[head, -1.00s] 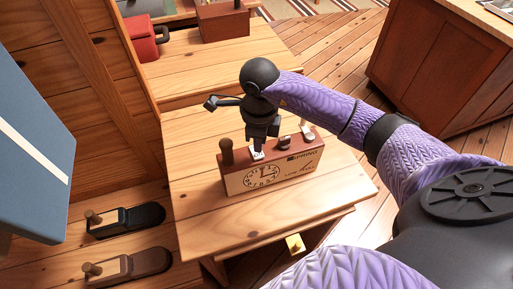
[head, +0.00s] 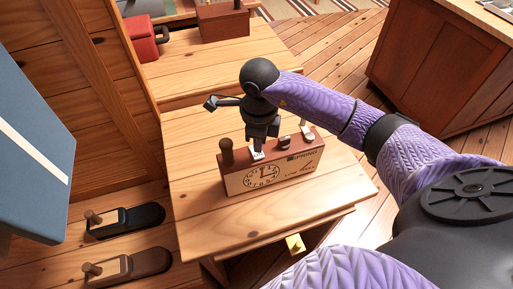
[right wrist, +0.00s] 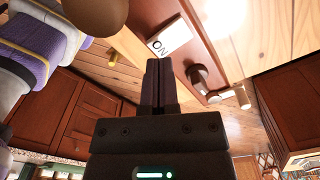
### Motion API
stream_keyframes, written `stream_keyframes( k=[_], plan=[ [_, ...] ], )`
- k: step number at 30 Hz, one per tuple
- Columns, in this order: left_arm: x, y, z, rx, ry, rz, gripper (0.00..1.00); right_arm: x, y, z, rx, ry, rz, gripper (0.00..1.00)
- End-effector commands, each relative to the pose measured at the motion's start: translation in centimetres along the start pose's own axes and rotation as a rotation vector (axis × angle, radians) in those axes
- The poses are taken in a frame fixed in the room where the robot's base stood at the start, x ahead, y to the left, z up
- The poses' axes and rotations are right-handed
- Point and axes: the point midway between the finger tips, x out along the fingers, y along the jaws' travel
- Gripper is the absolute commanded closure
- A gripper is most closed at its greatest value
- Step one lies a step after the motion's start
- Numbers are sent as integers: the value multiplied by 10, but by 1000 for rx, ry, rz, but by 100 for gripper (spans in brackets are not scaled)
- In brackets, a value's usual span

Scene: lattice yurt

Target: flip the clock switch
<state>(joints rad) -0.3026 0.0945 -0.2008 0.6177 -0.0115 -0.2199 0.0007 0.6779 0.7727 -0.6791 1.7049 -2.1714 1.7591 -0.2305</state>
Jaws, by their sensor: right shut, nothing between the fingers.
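A wooden box (head: 240,184) with a red-brown top stands on the small table. Its front bears a printed clock face (head: 263,176). A white rocker switch (head: 257,155) sits on the top above the clock face. In the right wrist view this switch (right wrist: 165,42) shows the letters ON. My right gripper (head: 260,143) points down at the switch, shut and empty. Its fingertips (right wrist: 158,66) are close to the switch's edge; I cannot tell whether they touch. The fingers hide part of the switch. My left gripper is not in view.
A brown post (head: 227,152), a dark knob (head: 285,143) and a pale lever (head: 308,134) also stand on the box top. The table (head: 205,215) is bare around the box. Wall panels are at left.

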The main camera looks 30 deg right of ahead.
Motion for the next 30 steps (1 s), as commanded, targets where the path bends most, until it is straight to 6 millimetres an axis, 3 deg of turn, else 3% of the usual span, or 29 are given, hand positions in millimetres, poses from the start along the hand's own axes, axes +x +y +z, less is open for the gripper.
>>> stream_keyframes(
  k=[30],
  plan=[
    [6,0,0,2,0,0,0,8,0,0,0,0,0,100]
  ],
)
